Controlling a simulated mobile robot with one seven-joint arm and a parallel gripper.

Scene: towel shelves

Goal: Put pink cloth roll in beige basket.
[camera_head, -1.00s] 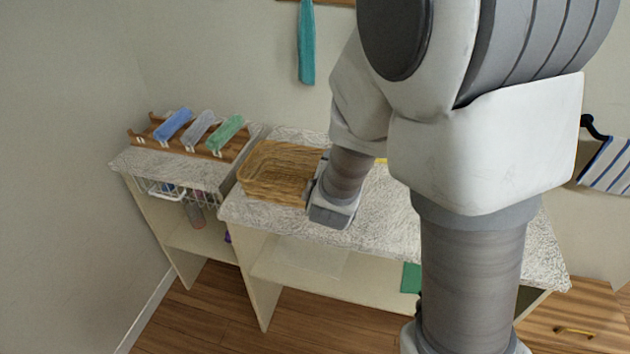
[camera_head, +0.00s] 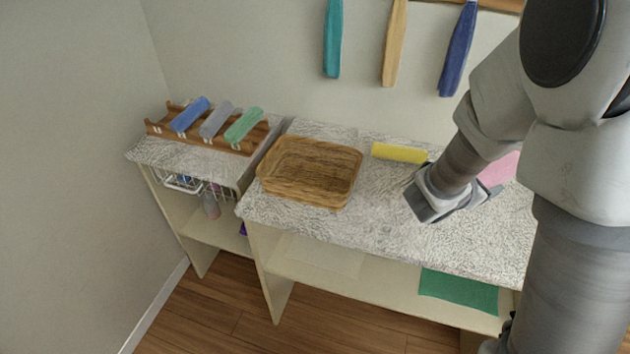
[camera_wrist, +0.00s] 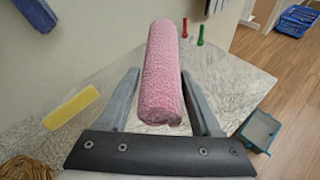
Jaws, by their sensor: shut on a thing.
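The pink cloth roll (camera_wrist: 160,70) lies lengthwise between the fingers of my gripper (camera_wrist: 160,90) in the wrist view, and the gripper is shut on it. In the head view, my gripper (camera_head: 447,194) is over the right part of the counter, and a pink patch of the roll (camera_head: 500,168) shows behind my arm. The beige woven basket (camera_head: 310,172) sits on the counter, to the left of my gripper and apart from it. No items are visible inside it. Its brown edge (camera_wrist: 25,170) shows at the lower left of the wrist view.
A yellow roll (camera_head: 399,153) lies on the counter (camera_head: 390,230) between basket and gripper, near the wall. A wooden rack (camera_head: 160,128) with blue, grey and green rolls stands at the left. Towels hang above. A green cloth (camera_head: 458,291) lies on the lower shelf.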

